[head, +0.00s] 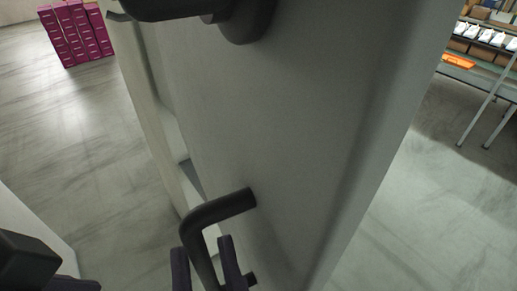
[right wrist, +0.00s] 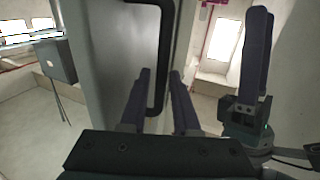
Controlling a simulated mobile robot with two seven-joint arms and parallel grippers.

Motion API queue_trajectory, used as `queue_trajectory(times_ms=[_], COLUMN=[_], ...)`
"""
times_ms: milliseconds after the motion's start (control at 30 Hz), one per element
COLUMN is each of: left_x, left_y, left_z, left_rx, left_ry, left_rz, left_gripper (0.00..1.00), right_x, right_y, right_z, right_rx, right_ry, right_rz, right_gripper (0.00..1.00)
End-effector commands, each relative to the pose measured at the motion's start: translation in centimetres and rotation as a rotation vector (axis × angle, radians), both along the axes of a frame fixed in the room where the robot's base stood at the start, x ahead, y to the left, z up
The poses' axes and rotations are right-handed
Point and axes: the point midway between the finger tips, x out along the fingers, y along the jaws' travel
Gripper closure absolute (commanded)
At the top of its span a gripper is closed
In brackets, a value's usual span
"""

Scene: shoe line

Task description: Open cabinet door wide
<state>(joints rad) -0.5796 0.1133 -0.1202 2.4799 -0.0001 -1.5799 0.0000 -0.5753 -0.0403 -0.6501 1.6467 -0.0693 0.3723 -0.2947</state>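The grey cabinet door (head: 290,130) fills the middle of the head view, and its flat face also shows in the right wrist view (right wrist: 115,50). A black bent handle (head: 217,209) stands out from its lower part. My right gripper (head: 207,262) is at this handle, its two purple fingers apart, with the handle bar between them. In the right wrist view the bar (right wrist: 166,45) runs down between the fingers, nearer the right one. My left gripper is partly seen at the head view's lower left corner (head: 75,285); its finger gap is not clear. How far the door stands open is unclear.
Magenta boxes (head: 75,33) stand on the floor at the back left. A rack (head: 485,75) with shoes and an orange item is at the upper right. Bare floor (head: 60,130) lies on both sides of the cabinet. A dark part crosses the top of the door.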

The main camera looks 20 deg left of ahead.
Motion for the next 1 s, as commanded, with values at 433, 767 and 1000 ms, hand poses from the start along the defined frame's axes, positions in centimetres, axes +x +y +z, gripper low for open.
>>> queue_trajectory(times_ms=[433, 767, 1000], left_x=[0.0, 0.0, 0.0], left_y=[0.1, 0.3, 0.3], left_z=[-3.6, -3.7, -3.7], left_rx=[0.003, 0.011, 0.011], left_ry=[0.001, 0.0, 0.0], left_rz=[-0.002, -0.007, -0.007], left_gripper=[0.46, 0.46, 0.46], right_x=[-6.6, -7.2, -7.2], right_y=[-4.3, -4.7, -4.7], right_z=[-0.3, 0.0, 0.0], right_rx=[-0.001, -0.001, -0.001], right_ry=[0.002, -0.001, -0.001], right_rz=[0.001, 0.001, 0.001], right_gripper=[0.7, 0.7, 0.7])
